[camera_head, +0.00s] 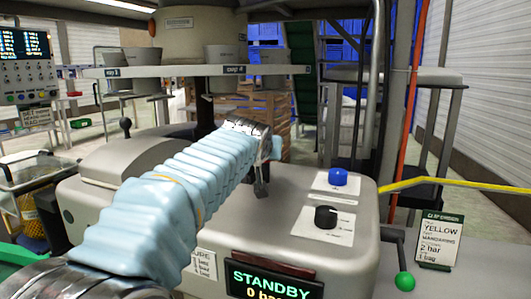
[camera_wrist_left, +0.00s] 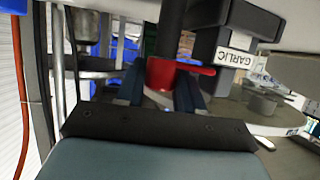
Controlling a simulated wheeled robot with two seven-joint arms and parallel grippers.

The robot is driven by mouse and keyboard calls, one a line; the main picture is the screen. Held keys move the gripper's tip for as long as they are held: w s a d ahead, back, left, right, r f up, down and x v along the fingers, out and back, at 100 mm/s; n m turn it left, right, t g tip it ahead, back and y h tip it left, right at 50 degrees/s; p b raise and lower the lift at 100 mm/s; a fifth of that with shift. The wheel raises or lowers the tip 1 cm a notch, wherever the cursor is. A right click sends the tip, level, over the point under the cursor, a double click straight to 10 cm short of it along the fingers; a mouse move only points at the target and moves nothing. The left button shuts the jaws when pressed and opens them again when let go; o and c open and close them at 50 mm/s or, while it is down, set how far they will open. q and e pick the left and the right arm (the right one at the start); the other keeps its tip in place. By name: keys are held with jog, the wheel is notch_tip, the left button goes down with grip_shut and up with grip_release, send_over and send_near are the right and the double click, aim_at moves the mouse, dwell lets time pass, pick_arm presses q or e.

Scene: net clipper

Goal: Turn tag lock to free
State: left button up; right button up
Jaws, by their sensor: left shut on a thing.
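The tag lock appears to be the red collar (camera_wrist_left: 160,74) with a short red lever (camera_wrist_left: 197,70) pointing right, around a dark upright post (camera_wrist_left: 168,35) in the left wrist view. My left gripper (camera_wrist_left: 161,92) has its dark blue fingers on either side of the red collar and is shut on it. In the head view my left arm in its pale blue sleeve reaches from the lower left to the middle, over the grey machine (camera_head: 290,225). Its wrist hides the red collar there. My right gripper is in neither view.
The machine top carries a blue button (camera_head: 338,177) and a black knob (camera_head: 326,217). A green-ended lever (camera_head: 404,281) and a sign reading YELLOW (camera_head: 440,238) stand at right. A round shelf (camera_head: 170,71) with grey bins is above.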

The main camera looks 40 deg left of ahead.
pick_arm(q)
jog(key=n+g+y, duration=0.2)
jog(key=n+y, duration=0.1)
jog(key=shift+n+g+y, duration=0.3)
jog(key=shift+n, duration=0.1)
jog(key=n+g+y, duration=0.2)
jog(key=n+g, duration=0.2)
jog(key=shift+g+y, duration=0.3)
jog(key=shift+n+g+y, duration=0.3)
jog(key=shift+n+g, duration=1.3)
jog(key=shift+n, duration=0.1)
jog(key=o, duration=0.7)
jog(key=shift+c, duration=0.2)
jog(key=shift+d, duration=0.1)
jog(key=w+v, duration=0.1)
jog(key=v, duration=1.2)
jog(key=shift+s+d, duration=0.35)
jog(key=shift+r, duration=0.1)
